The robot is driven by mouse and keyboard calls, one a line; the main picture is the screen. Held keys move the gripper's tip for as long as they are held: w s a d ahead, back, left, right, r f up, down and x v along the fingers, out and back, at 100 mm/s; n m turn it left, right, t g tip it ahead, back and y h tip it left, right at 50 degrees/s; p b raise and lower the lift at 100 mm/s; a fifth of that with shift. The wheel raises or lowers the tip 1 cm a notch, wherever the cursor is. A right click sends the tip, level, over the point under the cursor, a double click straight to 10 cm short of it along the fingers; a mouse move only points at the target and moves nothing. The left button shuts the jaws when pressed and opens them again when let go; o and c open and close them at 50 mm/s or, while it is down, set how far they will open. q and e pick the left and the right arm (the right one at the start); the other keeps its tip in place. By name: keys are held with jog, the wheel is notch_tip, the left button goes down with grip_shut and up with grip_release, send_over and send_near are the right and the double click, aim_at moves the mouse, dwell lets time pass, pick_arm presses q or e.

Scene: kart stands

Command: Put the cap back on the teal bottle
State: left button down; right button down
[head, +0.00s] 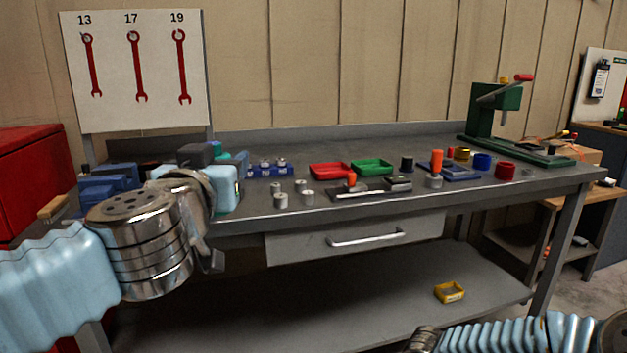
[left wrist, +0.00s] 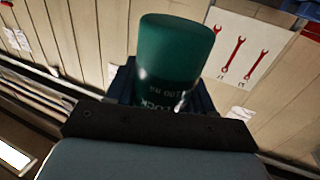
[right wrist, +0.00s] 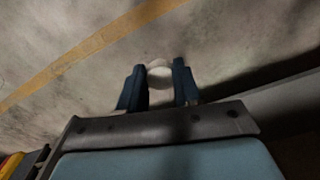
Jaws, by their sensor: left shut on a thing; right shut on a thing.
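The teal bottle (left wrist: 178,62) is between the fingers of my left gripper (left wrist: 165,92) in the left wrist view. Its smooth end points away from the palm and its printed side shows upside down; its neck is hidden. In the head view my left gripper (head: 212,156) is at the left end of the bench, with a bit of teal at its fingers. A pale round cap (right wrist: 160,73) is pinched between the two dark fingers of my right gripper (right wrist: 160,82) in the right wrist view. The right gripper itself is out of the head view.
The grey workbench (head: 330,215) carries a red tray (head: 329,171), a green tray (head: 371,167), several small metal cylinders and a green press (head: 495,120) at the right. Bare floor is below my right gripper.

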jog(key=shift+w+f, duration=0.15)
jog(key=shift+w, duration=0.1)
pick_arm(q)
jog(key=w+a+f+n+y, duration=0.25)
jog(key=w+f, duration=0.35)
jog(key=f, duration=0.3)
jog(key=w+a+f+n+y, duration=0.15)
jog(key=w+a+f, duration=0.35)
jog(key=f, duration=0.5)
notch_tip(320, 180, down, 21)
jog(key=w+m+h, duration=0.1)
jog(key=m+h, duration=0.2)
jog(key=shift+w+d+r+m, duration=0.15)
jog(key=shift+w+d+m, duration=0.1)
jog(key=shift+w+m, duration=0.05)
jog(key=s+d+f+m+g+h, duration=0.2)
jog(key=s+d+f+m+h, duration=0.2)
jog(key=d+f+h, duration=0.2)
jog(key=s+d+f+m+g+h, duration=0.2)
jog(key=s+d+f+m+h, duration=0.2)
jog(key=d+f+h, duration=0.2)
jog(key=d+f, duration=0.2)
jog(key=d, duration=0.1)
jog(key=shift+d+f, duration=0.2)
jog(key=shift+d, duration=0.2)
